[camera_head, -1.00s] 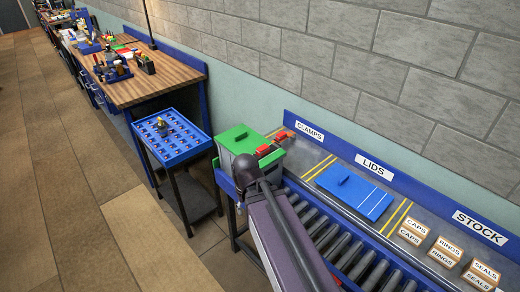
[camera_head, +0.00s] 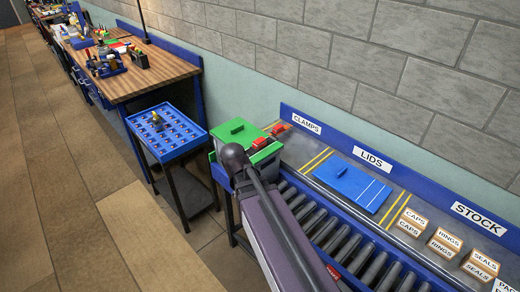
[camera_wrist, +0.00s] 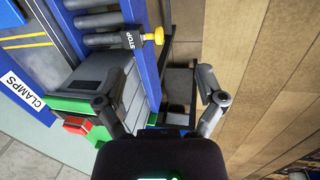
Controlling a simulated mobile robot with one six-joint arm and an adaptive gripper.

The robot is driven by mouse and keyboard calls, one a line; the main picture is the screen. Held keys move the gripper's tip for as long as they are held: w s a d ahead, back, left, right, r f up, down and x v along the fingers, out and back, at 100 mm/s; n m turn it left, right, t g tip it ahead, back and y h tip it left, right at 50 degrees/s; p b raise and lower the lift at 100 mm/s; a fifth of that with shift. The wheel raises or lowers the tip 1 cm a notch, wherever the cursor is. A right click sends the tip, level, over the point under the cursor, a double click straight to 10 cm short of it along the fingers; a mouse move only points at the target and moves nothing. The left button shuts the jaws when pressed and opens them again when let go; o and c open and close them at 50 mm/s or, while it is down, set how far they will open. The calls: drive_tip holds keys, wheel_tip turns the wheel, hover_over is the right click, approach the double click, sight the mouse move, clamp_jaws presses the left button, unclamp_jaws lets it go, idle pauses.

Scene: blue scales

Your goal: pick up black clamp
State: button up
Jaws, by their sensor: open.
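I cannot pick out a black clamp for certain in either view. Red clamps (camera_head: 276,131) lie by the CLAMPS label, and another red one (camera_head: 259,144) is at the edge of the green lid on the grey box (camera_head: 256,163). A red clamp (camera_wrist: 76,125) also shows beside the box in the wrist view. My gripper (camera_wrist: 160,98) is open and empty in the wrist view, its fingers spread above the box side and the floor. In the head view my arm crosses in front of the box and hides part of it; the gripper does not show there.
A blue tray stand (camera_head: 183,145) with a small dark and yellow object (camera_head: 157,121) stands left of the box. The roller conveyor (camera_head: 345,245) runs right.

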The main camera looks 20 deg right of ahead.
drive_tip(key=w+d+f+n+t+h+b, duration=0.1)
drive_tip(key=w+d+n+t+h+b, duration=0.25)
drive_tip(key=w+n, duration=0.65)
drive_tip(key=n+t+h+b, duration=0.1)
drive_tip(key=n+h+b, duration=0.4)
drive_tip(key=n+h, duration=0.3)
approach(256, 144)
drive_tip(key=shift+s+a+r+n+y, duration=0.3)
drive_tip(key=shift+a+r+n+y, duration=0.15)
drive_tip(key=shift+r+y, duration=0.15)
drive_tip(key=b+x, duration=0.2)
drive_tip(key=x, duration=0.5)
drive_tip(key=shift+w+b, duration=0.1)
drive_tip(key=shift+b, duration=0.2)
drive_tip(key=shift+x, duration=0.8)
drive_tip(key=shift+b+x, duration=1.05)
drive_tip(key=shift+x, duration=1.55)
drive_tip(key=shift+r, duration=0.2)
